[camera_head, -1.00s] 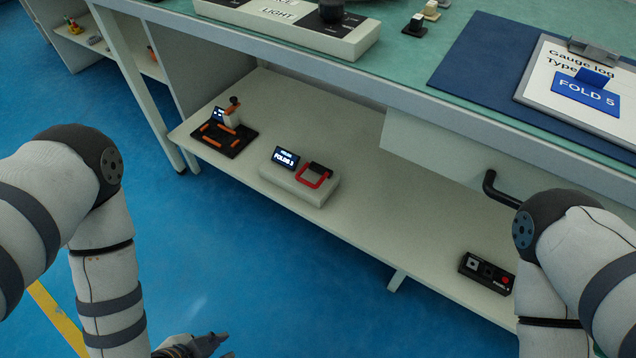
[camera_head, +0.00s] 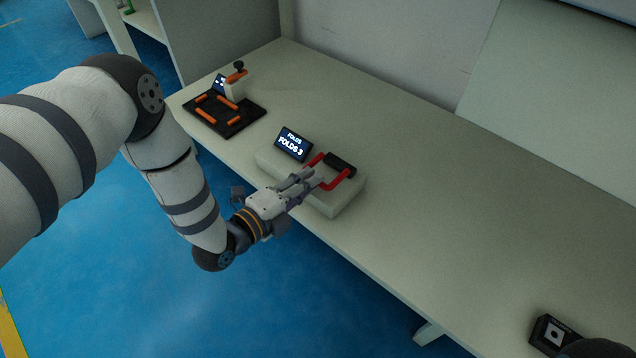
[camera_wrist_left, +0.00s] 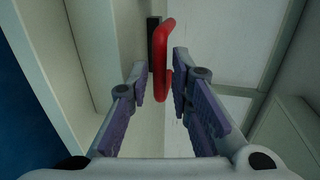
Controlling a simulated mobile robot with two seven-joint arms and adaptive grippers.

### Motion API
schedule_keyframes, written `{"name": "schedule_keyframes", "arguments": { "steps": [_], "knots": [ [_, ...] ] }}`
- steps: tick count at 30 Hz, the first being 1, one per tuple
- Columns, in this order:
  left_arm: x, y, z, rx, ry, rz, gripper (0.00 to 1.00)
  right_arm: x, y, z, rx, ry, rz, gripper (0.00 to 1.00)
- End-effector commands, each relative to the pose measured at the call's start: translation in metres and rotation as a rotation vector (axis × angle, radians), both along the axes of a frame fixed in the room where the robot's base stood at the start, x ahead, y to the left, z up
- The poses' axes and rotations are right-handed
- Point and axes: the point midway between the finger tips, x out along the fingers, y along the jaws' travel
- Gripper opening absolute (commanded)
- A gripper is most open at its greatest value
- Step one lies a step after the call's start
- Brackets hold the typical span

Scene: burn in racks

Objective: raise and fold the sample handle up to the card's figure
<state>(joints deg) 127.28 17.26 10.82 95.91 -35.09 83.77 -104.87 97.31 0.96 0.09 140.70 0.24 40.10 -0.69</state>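The sample handle (camera_head: 347,176) is a red loop joined to a black bar, on a pale block (camera_head: 327,204) on the low shelf. A small display (camera_head: 292,145) on the block reads FOLDS 3. My left gripper (camera_head: 312,180) reaches the handle from the front left. In the left wrist view, its fingers (camera_wrist_left: 160,84) are spread, with the red loop (camera_wrist_left: 163,90) between their tips; a gap shows on the right, and contact on the left is unclear. The card is outside the current views; an earlier head view shows it reading FOLD 5. My right gripper is not in view.
A black stand with orange bars (camera_head: 224,113) and its own small screen stands left of the block. A small black box (camera_head: 552,334) sits at the lower right of the shelf (camera_head: 430,215). The shelf between is clear.

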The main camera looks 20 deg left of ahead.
Motion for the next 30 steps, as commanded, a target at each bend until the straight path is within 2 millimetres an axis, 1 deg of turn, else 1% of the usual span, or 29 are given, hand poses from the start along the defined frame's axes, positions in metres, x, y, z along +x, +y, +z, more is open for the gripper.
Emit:
{"name": "schedule_keyframes", "arguments": {
  "steps": [1,3,7,13,14,15,16,17,25,30],
  "knots": [
    [0.008,-0.003,-0.006,-0.001,0.001,0.0,0.2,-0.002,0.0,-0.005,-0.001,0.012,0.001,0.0],
    [0.016,-0.006,-0.007,-0.001,0.002,0.0,0.2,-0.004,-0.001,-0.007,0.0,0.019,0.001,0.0],
    [0.023,-0.008,-0.006,-0.001,0.001,0.0,0.2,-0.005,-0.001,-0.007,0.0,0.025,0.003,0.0],
    [0.024,-0.009,-0.005,0.0,0.002,0.0,0.2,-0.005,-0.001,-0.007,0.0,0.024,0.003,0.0],
    [0.023,-0.009,-0.005,0.0,0.002,0.0,0.17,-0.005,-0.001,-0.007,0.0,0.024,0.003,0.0],
    [0.023,-0.009,-0.005,-0.001,0.003,0.0,0.08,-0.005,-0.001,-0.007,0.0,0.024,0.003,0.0],
    [0.023,-0.009,-0.005,-0.001,0.003,0.0,0.02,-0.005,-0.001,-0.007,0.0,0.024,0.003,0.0],
    [0.023,-0.009,-0.005,-0.001,0.003,0.0,0.0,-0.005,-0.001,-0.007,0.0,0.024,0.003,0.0],
    [0.023,-0.009,-0.005,0.001,0.006,-0.001,0.0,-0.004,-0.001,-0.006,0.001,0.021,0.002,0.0],
    [0.022,-0.01,-0.002,0.012,0.035,-0.004,0.0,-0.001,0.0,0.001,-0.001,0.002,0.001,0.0]
  ]
}}
